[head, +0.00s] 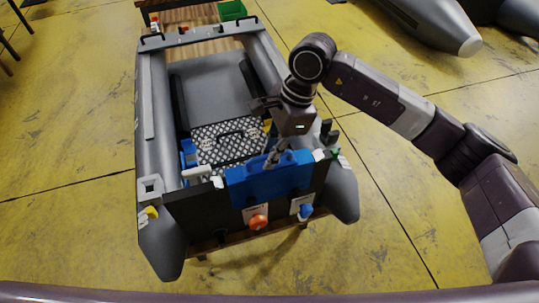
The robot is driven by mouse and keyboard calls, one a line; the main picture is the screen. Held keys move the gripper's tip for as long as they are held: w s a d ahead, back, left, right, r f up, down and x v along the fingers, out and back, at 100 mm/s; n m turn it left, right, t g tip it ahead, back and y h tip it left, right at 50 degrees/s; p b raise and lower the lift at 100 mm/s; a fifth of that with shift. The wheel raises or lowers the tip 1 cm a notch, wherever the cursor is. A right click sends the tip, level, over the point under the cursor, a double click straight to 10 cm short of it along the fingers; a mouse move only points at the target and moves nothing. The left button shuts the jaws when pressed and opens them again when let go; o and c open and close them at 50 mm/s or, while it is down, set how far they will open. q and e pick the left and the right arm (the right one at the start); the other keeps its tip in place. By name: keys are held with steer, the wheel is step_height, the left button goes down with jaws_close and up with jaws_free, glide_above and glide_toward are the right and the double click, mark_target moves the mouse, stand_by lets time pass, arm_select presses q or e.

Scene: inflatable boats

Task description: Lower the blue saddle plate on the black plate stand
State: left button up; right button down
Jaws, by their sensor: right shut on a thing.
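The blue saddle plate (250,186) is at the black rear board (195,218) of a grey inflatable boat. Its wide blue face shows in front of the board's upper edge. My right gripper (277,155) comes down from above and is shut on the upper part of the blue saddle plate. I cannot tell whether the plate hangs free or touches the board. I cannot surely pick out the black plate stand; small black upright parts (327,133) show just right of the gripper. My left gripper is not in view.
The boat has grey side tubes (153,110) and a checkered panel (225,145) inside. An orange knob (258,222) and a blue knob (306,211) sit below the plate. A green crate (232,10) stands behind. Yellow floor around is mostly clear.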

step_height(320, 180, up, 15)
steer(key=p, duration=0.5)
stand_by(1.5)
steer(key=shift+f, duration=0.1)
